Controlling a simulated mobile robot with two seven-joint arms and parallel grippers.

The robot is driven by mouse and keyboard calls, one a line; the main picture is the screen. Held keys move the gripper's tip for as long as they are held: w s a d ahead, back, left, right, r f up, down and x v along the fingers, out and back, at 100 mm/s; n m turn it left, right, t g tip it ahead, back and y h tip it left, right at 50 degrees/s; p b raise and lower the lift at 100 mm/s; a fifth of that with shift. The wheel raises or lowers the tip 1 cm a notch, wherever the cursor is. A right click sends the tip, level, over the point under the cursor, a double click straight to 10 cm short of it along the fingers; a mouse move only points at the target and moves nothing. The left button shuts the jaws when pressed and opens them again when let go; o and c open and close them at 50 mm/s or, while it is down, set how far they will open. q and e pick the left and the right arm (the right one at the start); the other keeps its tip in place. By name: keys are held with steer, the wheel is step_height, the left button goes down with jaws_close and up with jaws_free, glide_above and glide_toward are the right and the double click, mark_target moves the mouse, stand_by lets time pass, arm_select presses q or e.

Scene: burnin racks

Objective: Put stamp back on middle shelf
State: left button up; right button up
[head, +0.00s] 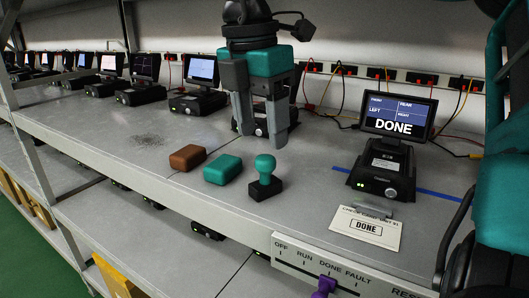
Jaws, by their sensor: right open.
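The stamp (265,168) has a teal knob handle and a dark base. It stands upright on the shelf surface (318,185) near the front edge. My right gripper (261,137) points down just above and behind the stamp in the picture. Its two grey fingers are apart, with nothing held between them. A visible gap separates the fingertips from the stamp's knob. My left gripper is not in view.
A teal block (222,169) and a brown block (187,157) lie left of the stamp. To the right are a card marked DONE (365,228) and a unit with a DONE screen (398,118). A switch panel (300,260) lines the front edge. Several monitors stand along the back left.

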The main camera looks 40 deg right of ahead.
mark_target(259, 160)
steer(key=shift+a+r, duration=0.2)
steer(key=shift+r, duration=1.35)
